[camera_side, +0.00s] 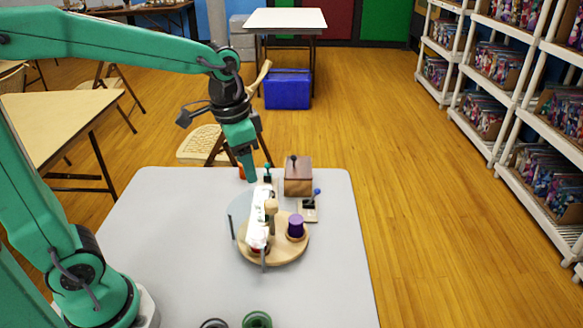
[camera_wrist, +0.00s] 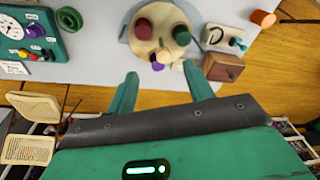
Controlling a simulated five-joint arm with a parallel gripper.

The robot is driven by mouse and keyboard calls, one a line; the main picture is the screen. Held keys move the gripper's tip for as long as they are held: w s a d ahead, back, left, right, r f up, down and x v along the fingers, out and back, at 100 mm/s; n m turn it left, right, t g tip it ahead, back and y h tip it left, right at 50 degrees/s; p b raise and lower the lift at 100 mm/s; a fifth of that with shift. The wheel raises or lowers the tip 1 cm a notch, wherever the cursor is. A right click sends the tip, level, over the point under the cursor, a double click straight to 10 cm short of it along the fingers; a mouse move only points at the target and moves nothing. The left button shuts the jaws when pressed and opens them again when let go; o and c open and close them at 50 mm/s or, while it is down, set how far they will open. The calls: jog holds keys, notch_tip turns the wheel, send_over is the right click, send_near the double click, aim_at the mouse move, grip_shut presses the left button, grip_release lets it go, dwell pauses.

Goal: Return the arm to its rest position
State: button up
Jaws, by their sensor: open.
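My gripper (camera_side: 250,172) is at the end of my green arm, above the back part of the grey-white table (camera_side: 180,260), close to a round wooden board (camera_side: 285,252). In the wrist view its two green fingers stand apart (camera_wrist: 160,70), with nothing between them. The round board also shows there (camera_wrist: 150,47), beyond the fingertips. The arm reaches out over the table and is bent downward at the wrist. The side view does not show the gap between the fingers clearly.
A purple cylinder (camera_side: 296,225) stands on the round board beside a clear upright panel. The table's left part is clear.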

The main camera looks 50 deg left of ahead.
jog(key=s+a+r+n+t, duration=0.1)
jog(key=s+r+n+t, duration=0.1)
jog(key=s, duration=0.9)
jog(key=shift+s+a+n+t, duration=0.15)
jog(key=shift+a+n+t, duration=0.2)
jog(key=shift+n+t, duration=0.7)
